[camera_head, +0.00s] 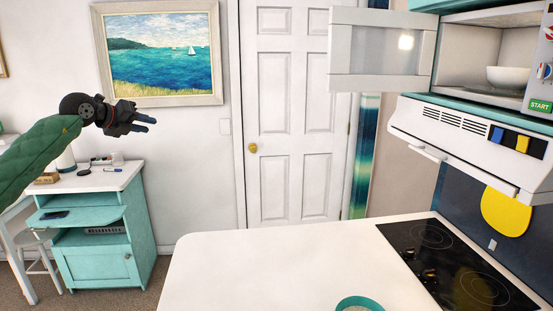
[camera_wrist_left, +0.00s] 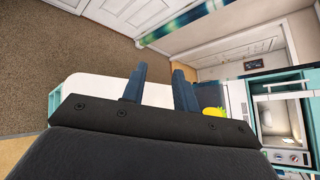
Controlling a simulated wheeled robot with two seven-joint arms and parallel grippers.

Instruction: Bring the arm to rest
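My left arm, in a green quilted sleeve (camera_head: 38,152), reaches in from the left in the head view. Its dark left gripper (camera_head: 150,124) is raised in the air in front of the wall, below and partly over the lower frame of the sea painting. In the left wrist view its two blue-grey fingers (camera_wrist_left: 159,72) stand apart with nothing between them. My right gripper is not in view.
The white counter (camera_head: 240,265) has a teal-rimmed dish (camera_head: 358,303) at its front edge and a black cooktop (camera_head: 455,262) at right. The microwave door (camera_head: 382,45) hangs open; a white bowl (camera_head: 508,77) is inside. A teal cabinet (camera_head: 95,262) stands left.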

